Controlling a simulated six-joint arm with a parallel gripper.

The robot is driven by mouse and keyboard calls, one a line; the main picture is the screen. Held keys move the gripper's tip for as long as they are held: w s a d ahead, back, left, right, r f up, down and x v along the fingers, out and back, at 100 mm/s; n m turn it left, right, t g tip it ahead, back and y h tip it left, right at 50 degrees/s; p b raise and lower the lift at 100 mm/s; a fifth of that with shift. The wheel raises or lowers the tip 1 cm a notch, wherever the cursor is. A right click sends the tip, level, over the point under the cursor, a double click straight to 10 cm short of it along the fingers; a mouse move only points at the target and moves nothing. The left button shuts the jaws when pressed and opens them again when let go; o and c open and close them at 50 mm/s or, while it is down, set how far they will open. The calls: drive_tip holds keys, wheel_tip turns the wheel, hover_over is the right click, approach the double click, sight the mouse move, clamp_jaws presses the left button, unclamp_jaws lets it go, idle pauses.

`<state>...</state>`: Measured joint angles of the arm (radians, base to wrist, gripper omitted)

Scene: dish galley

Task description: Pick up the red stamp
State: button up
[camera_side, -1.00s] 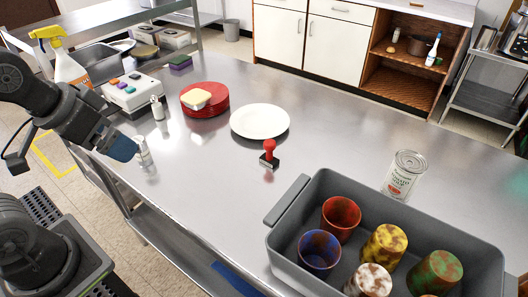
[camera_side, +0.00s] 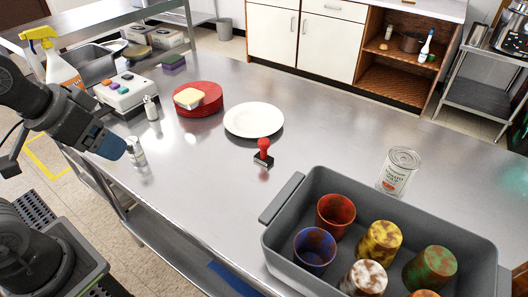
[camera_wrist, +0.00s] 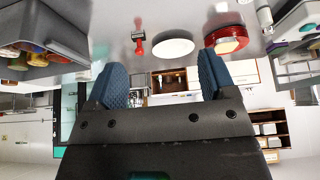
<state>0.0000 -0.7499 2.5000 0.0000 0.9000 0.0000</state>
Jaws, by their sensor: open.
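The red stamp (camera_side: 263,150) stands upright on the steel table, with a red knob handle and a dark base. It sits just in front of the white plate (camera_side: 254,120). It also shows in the wrist view (camera_wrist: 139,36), upside down near the top. My gripper (camera_side: 118,148) is at the left edge of the table, well to the left of the stamp. In the wrist view my gripper's two blue fingers (camera_wrist: 160,85) are wide apart with nothing between them.
A grey bin (camera_side: 283,225) with several mottled cups stands at the front right, and a can (camera_side: 398,172) stands behind it. Red plates (camera_side: 205,103) with a sponge lie at the back left. A small shaker (camera_side: 136,151) is close beside my gripper.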

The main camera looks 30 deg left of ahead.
drive_tip(key=shift+c, duration=0.9)
